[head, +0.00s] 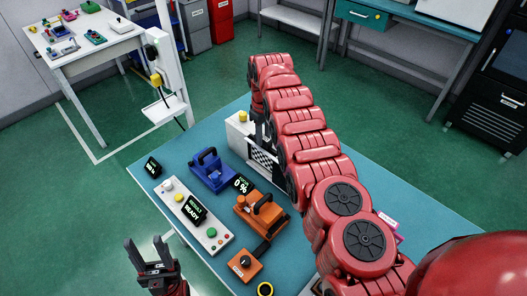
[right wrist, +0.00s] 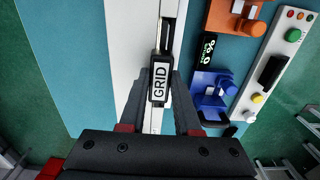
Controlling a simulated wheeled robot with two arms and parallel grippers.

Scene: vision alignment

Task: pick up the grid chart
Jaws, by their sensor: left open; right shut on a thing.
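The grid chart (head: 263,160) is a black and white checkered panel in the head view, upright at the white unit near the far side of the table and partly hidden by my right arm. In the right wrist view, a black tab labelled GRID (right wrist: 159,82) sits between the fingers of my right gripper (right wrist: 158,95), which is shut on it. In the head view the right gripper is mostly hidden by its own arm. My left gripper (head: 155,266) is open and empty, beyond the table's left edge.
On the teal table (head: 150,190) stand a blue device (head: 210,172), an orange device (head: 262,212), a 0 % display (head: 241,184), a white READY panel (head: 198,215) and an orange knob box (head: 245,265). A white unit with a yellow knob (head: 243,116) stands beside the chart.

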